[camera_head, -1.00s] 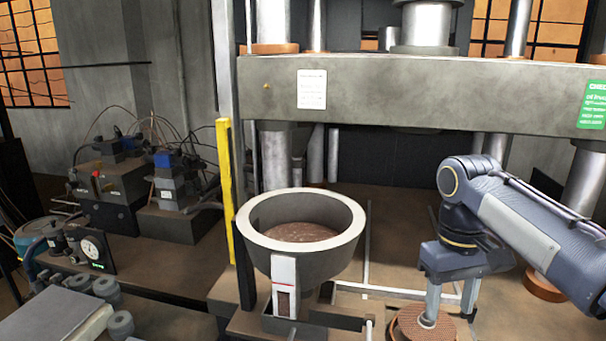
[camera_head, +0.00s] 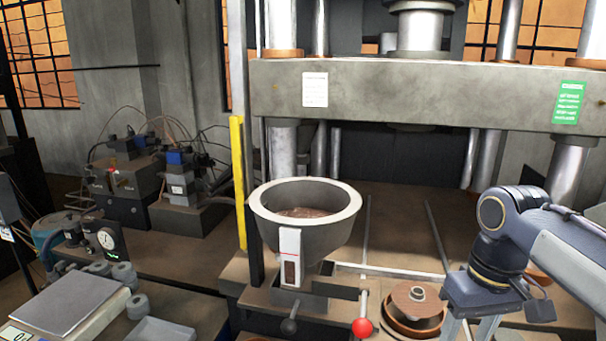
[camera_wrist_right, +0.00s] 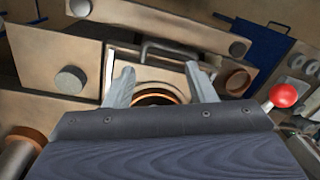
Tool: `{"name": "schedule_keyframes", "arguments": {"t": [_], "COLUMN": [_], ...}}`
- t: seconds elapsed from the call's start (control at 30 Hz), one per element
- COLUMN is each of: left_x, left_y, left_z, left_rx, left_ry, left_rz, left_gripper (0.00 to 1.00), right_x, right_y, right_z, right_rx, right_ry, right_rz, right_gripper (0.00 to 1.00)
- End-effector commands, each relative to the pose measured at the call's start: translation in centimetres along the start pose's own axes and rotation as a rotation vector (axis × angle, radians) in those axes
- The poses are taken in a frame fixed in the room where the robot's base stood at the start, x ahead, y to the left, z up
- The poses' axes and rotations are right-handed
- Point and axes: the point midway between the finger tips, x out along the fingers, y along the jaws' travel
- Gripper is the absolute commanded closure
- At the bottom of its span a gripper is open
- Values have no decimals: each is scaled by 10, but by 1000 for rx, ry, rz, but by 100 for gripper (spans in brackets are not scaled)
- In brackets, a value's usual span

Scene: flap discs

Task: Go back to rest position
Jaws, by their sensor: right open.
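My right gripper (camera_head: 474,328) is at the lower right of the head view, with its fingers pointing down and partly cut off by the bottom edge. In the right wrist view, my right gripper (camera_wrist_right: 160,88) has its two fingers spread apart with nothing held between them. A stack of round brown discs (camera_head: 416,303) sits in a brown dish to the left of the gripper, apart from it. My left gripper does not show in either view.
A grey hopper bowl (camera_head: 305,225) with brown material stands in front of the large press (camera_head: 430,90). A red-knobbed lever (camera_head: 362,328) stands near the discs; the knob also shows in the right wrist view (camera_wrist_right: 284,95). A scale (camera_head: 65,305) is at lower left.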

Motion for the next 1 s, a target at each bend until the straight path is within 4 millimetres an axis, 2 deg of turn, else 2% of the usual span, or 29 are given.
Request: {"name": "schedule_keyframes", "arguments": {"t": [0.27,0.4,0.53,0.7,1.0], "left_x": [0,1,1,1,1], "left_y": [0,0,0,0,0], "left_z": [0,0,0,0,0], "left_rx": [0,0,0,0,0], "left_ry": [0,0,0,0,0], "left_rz": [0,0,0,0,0], "left_gripper": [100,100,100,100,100], "right_x": [30,62,95,120,124], "right_y": [-8,-23,-40,-52,-54], "right_z": [54,91,119,133,135], "right_rx": [57,121,192,247,255], "right_ry": [160,290,409,489,501], "right_rz": [-96,-167,-222,-257,-262], "right_gripper": [50,50,50,50,50]}}
